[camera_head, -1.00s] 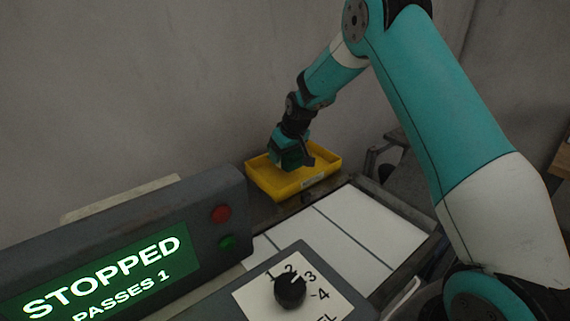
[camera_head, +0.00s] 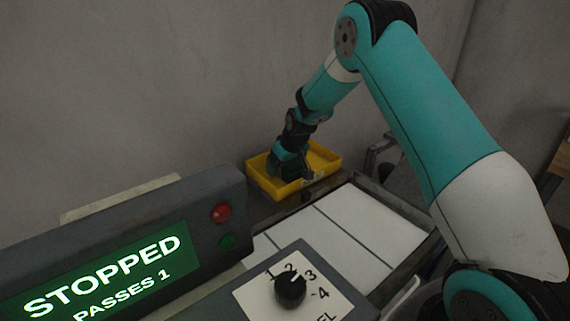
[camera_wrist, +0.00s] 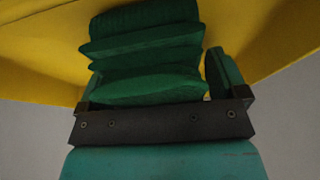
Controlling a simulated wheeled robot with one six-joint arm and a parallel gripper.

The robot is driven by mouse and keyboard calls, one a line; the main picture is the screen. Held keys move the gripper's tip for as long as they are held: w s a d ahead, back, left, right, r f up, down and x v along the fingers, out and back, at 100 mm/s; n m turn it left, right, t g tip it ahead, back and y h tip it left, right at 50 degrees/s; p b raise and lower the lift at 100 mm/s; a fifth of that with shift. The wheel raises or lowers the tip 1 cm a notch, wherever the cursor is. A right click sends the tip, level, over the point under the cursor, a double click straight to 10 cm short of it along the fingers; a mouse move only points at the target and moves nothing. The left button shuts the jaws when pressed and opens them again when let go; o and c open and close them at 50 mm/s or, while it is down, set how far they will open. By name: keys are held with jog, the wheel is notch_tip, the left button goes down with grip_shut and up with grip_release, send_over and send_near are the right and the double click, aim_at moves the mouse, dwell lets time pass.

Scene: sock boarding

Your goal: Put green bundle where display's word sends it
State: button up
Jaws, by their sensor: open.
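The green bundle (camera_wrist: 145,50), a stack of folded layers, lies in the yellow tray (camera_wrist: 40,50) in the wrist view. My gripper (camera_wrist: 160,80) is open, with a finger on each side of the bundle. A gap shows between the right finger and the bundle; whether the left finger touches is unclear. In the head view my gripper (camera_head: 290,178) is down inside the yellow tray (camera_head: 327,158), and the bundle cannot be told apart from it. The display (camera_head: 105,275) reads "STOPPED" and "PASSES 1" in white on green.
A red button (camera_head: 221,213) and a green button (camera_head: 227,242) sit beside the display. A black dial (camera_head: 290,290) with numbers stands in front. White panels (camera_head: 370,230) with dark dividing lines lie right of the console and look bare. A grey wall rises behind the tray.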

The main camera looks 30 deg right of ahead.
jog(key=shift+r, duration=0.25)
jog(key=v, duration=1.2)
jog(key=shift+w, duration=0.1)
jog(key=s+a+r+m+g, duration=0.1)
jog(key=s+a, duration=0.1)
jog(key=s, duration=1)
jog(key=s+a+r+m+g, duration=0.1)
jog(key=s+a, duration=0.1)
jog(key=s, duration=1)
jog(key=s+a+r+n+g+y+p, duration=0.2)
jog(key=s+a+r+n, duration=0.4)
jog(key=s+a+r, duration=0.5)
jog(key=a+r+y+p, duration=0.1)
jog(key=a+p, duration=0.1)
jog(key=a, duration=0.1)
jog(key=shift+s, duration=0.15)
jog(key=shift+a, duration=0.1)
